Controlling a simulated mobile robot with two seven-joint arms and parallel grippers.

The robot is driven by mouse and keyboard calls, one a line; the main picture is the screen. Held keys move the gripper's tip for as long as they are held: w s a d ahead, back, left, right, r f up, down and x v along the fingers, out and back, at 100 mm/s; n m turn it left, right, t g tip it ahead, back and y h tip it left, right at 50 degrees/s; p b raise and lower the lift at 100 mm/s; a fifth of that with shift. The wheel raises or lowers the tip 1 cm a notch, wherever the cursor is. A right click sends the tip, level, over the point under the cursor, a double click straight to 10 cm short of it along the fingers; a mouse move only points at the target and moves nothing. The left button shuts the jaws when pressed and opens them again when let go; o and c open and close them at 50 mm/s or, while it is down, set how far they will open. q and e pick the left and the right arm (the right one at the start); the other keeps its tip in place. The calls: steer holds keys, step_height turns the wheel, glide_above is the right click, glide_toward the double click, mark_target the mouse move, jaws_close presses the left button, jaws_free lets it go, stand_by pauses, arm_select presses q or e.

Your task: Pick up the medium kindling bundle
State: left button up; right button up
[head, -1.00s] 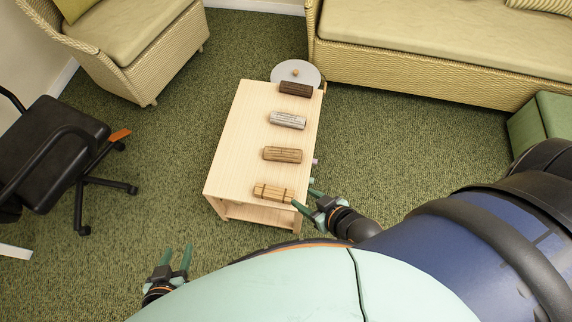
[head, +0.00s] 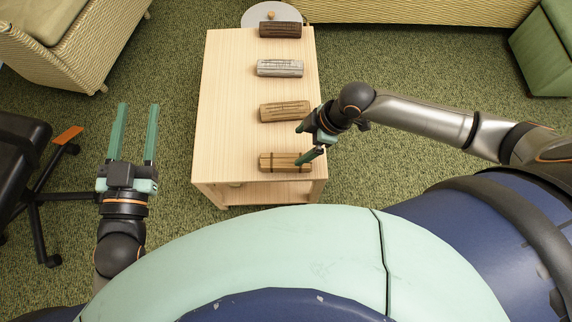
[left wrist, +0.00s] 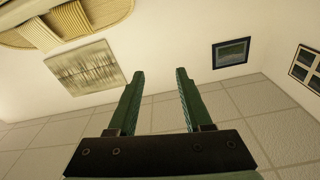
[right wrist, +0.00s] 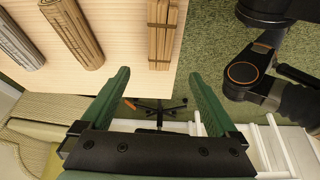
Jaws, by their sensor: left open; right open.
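A tan bundle of sticks with dark bands (head: 280,163) lies across the near end of the light wooden table (head: 229,95). It also shows in the right wrist view (right wrist: 163,35), partly cut off by the top edge. No other bundle of banded sticks is in view, so I cannot judge its size by comparison. My right gripper (head: 304,141) is open and empty over the table's right edge, beside the right end of the bundle and apart from it as far as I can tell. My left gripper (head: 138,106) is open and empty, left of the table.
A brown log-like piece (head: 285,111), a grey one (head: 280,68) and a dark brown one (head: 280,30) lie in a row behind the bundle. A round grey disc (head: 264,14) is beyond the table. A black chair (head: 22,150) stands at left. The table's left half is clear.

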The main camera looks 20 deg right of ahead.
mark_target(286, 160)
step_height(286, 160, down, 4)
steer(key=shift+w+f+b, duration=0.1)
steer(key=shift+w+b, duration=0.05)
steer(key=shift+b, duration=0.7)
steer(key=b+x, duration=0.1)
steer(key=x, duration=0.2)
steer(key=shift+a+f, duration=0.1)
steer(key=shift+f, duration=0.05)
steer(key=shift+a+f+b, duration=0.1)
steer(key=shift+f+b, duration=0.1)
steer(key=shift+b, duration=0.1)
steer(key=b+x, duration=0.2)
steer(key=x, duration=0.3)
steer(key=shift+a+b, duration=0.1)
steer(key=shift+b, duration=0.25)
arm_select(q)
steer(key=s+d+r+m+t+h, duration=0.1)
steer(key=s+r+m+t+h, duration=0.1)
steer(key=r+h, duration=0.3)
steer(key=s+d+r+m+t+h, duration=0.1)
steer(key=s+r+m+h, duration=0.3)
steer(key=r, duration=0.4)
steer(key=shift+s+m+t+h, duration=0.4)
steer(key=shift+s+m, duration=0.2)
steer(key=shift+s, duration=0.05)
arm_select(e)
steer(key=shift+c, duration=0.2)
jaws_close()
